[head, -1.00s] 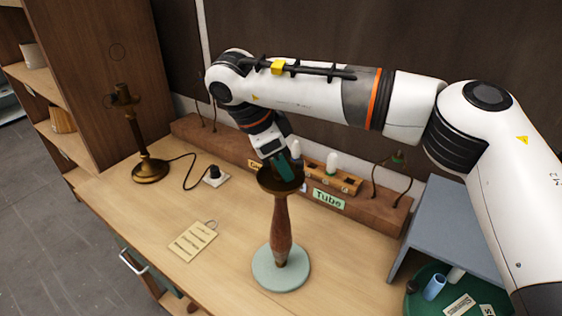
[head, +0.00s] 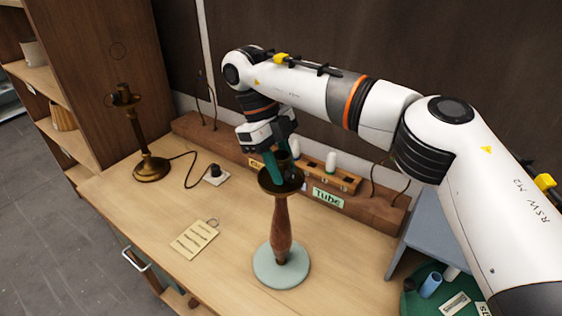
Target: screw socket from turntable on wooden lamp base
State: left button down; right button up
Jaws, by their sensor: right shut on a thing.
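The wooden lamp base (head: 281,225) stands upright on the workbench, with a turned brown stem, a pale green round foot (head: 270,275) and a dark brass cup (head: 281,186) on top. My right gripper (head: 281,164) points down over this cup. Its teal fingers are shut on a small brassy socket (head: 284,158), partly hidden between them at the cup's centre. I cannot tell how far its thread is engaged. The green turntable (head: 408,301) is at the bottom right, partly cut off, holding a blue cylinder (head: 430,285) and labelled cards. My left gripper is not in view.
A brass lamp (head: 150,168) with a cord and plug (head: 214,174) stands at the back left. A wooden rack (head: 345,182) with white bulbs lies behind the lamp base. A grey shelf (head: 425,225) is at the right. A paper tag (head: 195,239) lies front left.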

jog(key=m+g, duration=0.1)
jog(key=m, duration=0.2)
jog(key=shift+y, duration=0.4)
jog(key=shift+m+y, duration=0.3)
jog(key=shift+m, duration=0.7)
jog(key=shift+m+y, duration=0.3)
jog(key=shift+m, duration=0.4)
jog(key=m+y, duration=0.1)
jog(key=m, duration=0.3)
jog(key=shift+f+g+y, duration=0.1)
jog(key=shift+g+y, duration=0.3)
jog(key=m, duration=0.3)
jog(key=shift+y+b, duration=0.4)
